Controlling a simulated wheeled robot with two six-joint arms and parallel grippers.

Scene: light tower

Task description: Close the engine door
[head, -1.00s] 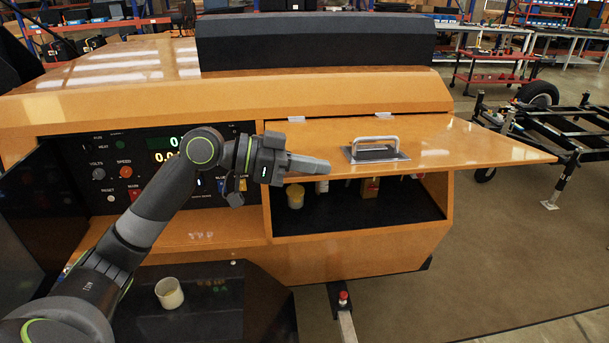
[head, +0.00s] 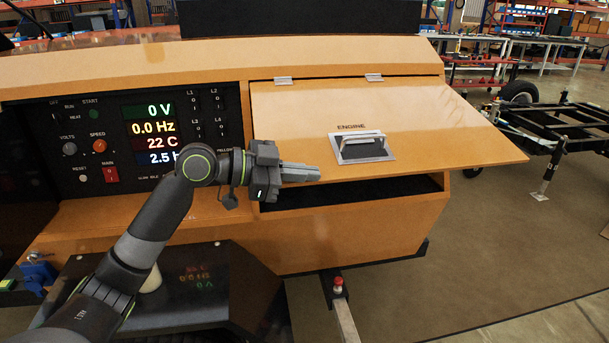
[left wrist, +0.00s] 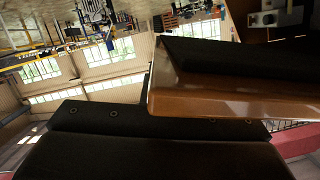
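The engine door (head: 300,112) is an orange panel hinged along its top edge, marked ENGINE. It slants outward, partly open, with a dark gap (head: 400,188) into the compartment below it. A metal handle (head: 363,147) sits on its outer face. My left gripper (head: 318,173) is at the door's lower left edge, its fingers together and pointing right. It overlaps the edge in the head view; I cannot tell if it touches. The left wrist view shows an orange panel edge (left wrist: 215,100) close above a dark block. My right gripper is not in view.
A control panel (head: 155,140) with lit readouts is left of the door. A black trailer frame (head: 570,135) stands at the right. A red-topped post (head: 338,288) stands in front below. The floor at the lower right is clear.

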